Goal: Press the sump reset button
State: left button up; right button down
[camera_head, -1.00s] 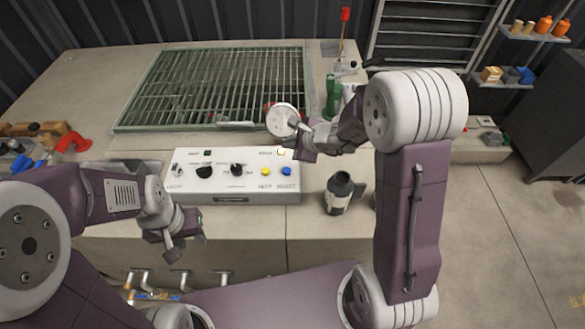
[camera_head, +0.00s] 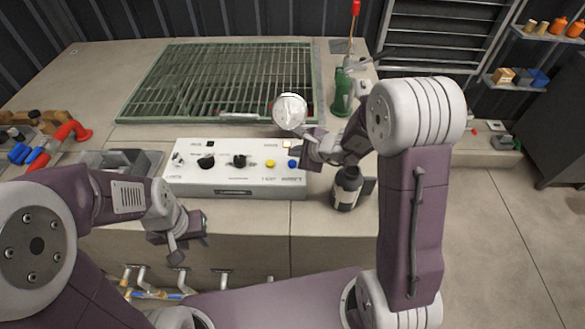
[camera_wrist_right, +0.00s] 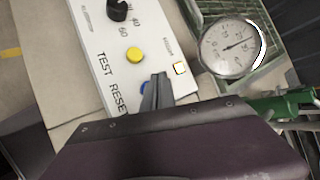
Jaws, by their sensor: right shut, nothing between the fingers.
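The white control panel (camera_head: 220,181) lies on the bench with black knobs, a yellow button (camera_head: 270,164) and a blue button (camera_head: 292,164). In the right wrist view the panel (camera_wrist_right: 97,50) reads TEST by the yellow button (camera_wrist_right: 134,54) and RESET by the blue button (camera_wrist_right: 144,88). My right gripper (camera_head: 306,162) is shut and empty at the panel's right end. Its fingertips (camera_wrist_right: 160,77) partly cover the blue button in the wrist view; I cannot tell whether they touch it. My left gripper (camera_head: 188,238) hangs in front of the bench; its jaw state is unclear.
A round gauge (camera_head: 289,110) stands behind the right gripper, before the green grating (camera_head: 210,85). A dark bottle (camera_head: 347,188) stands right of the panel. A green fitting (camera_head: 342,95) is behind. Red pipe (camera_head: 68,131) lies at left.

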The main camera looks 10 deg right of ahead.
aim_at(295, 164)
pick_arm(q)
jog(key=shift+f+b, duration=0.35)
jog(key=shift+f, duration=0.4)
pick_arm(e)
jog(key=shift+f, duration=0.6)
pick_arm(q)
jog(key=shift+f, duration=0.1)
pick_arm(e)
jog(key=shift+f, duration=0.1)
dwell(0.7)
pick_arm(q)
jog(key=shift+f+b, duration=0.55)
jog(key=shift+b, duration=0.1)
pick_arm(e)
jog(key=shift+f, duration=0.3)
pick_arm(q)
jog(key=shift+f+b, duration=0.7)
jog(key=shift+b, duration=0.05)
pick_arm(e)
jog(key=shift+f, duration=0.55)
pick_arm(q)
jog(key=shift+r, duration=0.1)
pick_arm(e)
jog(key=shift+r, duration=0.1)
pick_arm(q)
jog(key=shift+r+p, duration=0.6)
jog(key=shift+p, duration=0.1)
pick_arm(e)
jog(key=shift+r, duration=0.85)
jog(key=shift+r, duration=0.1)
